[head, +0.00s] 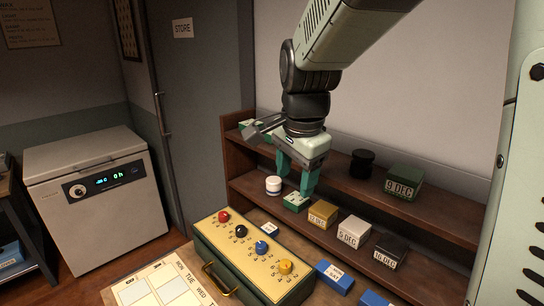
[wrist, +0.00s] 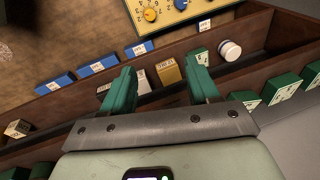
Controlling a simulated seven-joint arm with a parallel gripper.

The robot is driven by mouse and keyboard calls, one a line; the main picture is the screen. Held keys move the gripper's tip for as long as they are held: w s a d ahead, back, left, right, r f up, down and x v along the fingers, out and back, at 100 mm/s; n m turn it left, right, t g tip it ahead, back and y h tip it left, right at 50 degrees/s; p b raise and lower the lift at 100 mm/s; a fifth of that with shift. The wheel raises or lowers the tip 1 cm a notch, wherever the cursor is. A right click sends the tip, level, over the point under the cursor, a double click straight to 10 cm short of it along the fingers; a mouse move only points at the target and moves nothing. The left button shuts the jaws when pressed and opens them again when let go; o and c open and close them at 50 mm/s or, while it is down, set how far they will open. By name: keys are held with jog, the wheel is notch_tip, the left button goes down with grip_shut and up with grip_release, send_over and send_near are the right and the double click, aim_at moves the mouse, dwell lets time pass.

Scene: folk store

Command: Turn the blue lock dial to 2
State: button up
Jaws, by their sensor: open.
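The lock box (head: 213,236) is a dark green case with a cream top plate and a row of dials, low in the middle of the head view. The blue dial (head: 262,247) sits between the black dial (head: 241,230) and the yellow dial (head: 286,267); small numbers ring it, but its setting is too small to read. The blue dial also shows at the top edge of the wrist view (wrist: 180,4). My gripper (head: 295,178) is open and empty, with green fingers, in front of the shelf, behind and above the lock box. Its fingers also show in the wrist view (wrist: 161,70).
A wooden shelf (head: 405,214) behind the lock box holds a white jar (head: 273,185) and several dated boxes, including a gold one (head: 322,214). Blue boxes (head: 334,276) lie right of the lock box. A weekday chart (head: 165,287) lies left of it.

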jog(key=w+a+f+m+g, duration=0.1)
jog(key=w+a+f+m, duration=0.25)
jog(key=w+f, duration=0.3)
jog(key=m+g, duration=0.1)
jog(key=m, duration=0.3)
send_near(261, 244)
jog(key=f, duration=0.8)
jog(key=shift+w+a+f, duration=0.1)
jog(key=shift+w+f, duration=0.1)
jog(key=shift+f, duration=0.15)
jog(key=c, duration=1)
jog(key=shift+c, duration=0.2)
